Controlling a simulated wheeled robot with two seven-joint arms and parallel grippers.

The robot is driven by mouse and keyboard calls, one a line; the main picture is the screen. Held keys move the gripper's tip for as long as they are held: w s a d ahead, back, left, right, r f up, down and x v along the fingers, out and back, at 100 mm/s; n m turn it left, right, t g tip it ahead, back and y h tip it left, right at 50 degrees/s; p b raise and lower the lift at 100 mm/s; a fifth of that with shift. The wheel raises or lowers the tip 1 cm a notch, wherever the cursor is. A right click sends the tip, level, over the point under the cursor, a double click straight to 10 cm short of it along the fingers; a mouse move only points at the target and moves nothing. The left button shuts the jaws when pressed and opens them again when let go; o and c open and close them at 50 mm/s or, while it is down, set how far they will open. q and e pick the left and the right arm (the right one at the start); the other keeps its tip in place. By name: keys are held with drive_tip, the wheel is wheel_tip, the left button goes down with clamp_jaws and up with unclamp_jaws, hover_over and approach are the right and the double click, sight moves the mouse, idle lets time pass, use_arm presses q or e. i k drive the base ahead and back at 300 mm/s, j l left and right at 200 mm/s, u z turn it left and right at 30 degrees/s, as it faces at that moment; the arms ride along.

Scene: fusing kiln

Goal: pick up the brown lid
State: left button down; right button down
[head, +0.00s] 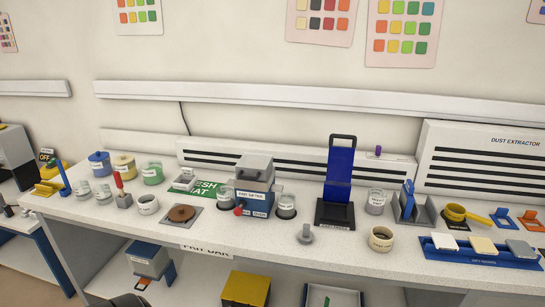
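The brown lid (182,213) is a flat round disc with a small raised part on top. It lies on a grey square plate (196,224) near the front edge of the white bench, left of the middle in the head view. Nothing covers it. Neither of my grippers is in view.
A white labelled pot (148,204) stands close left of the lid. A blue-grey box (254,187) and dark-filled jars (226,196) stand to its right. Behind are a green mat (205,188) and a green-filled jar (152,174). Bare bench top (245,232) lies at front right.

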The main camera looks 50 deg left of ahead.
sight(182, 212)
drive_tip(key=u, duration=2.35)
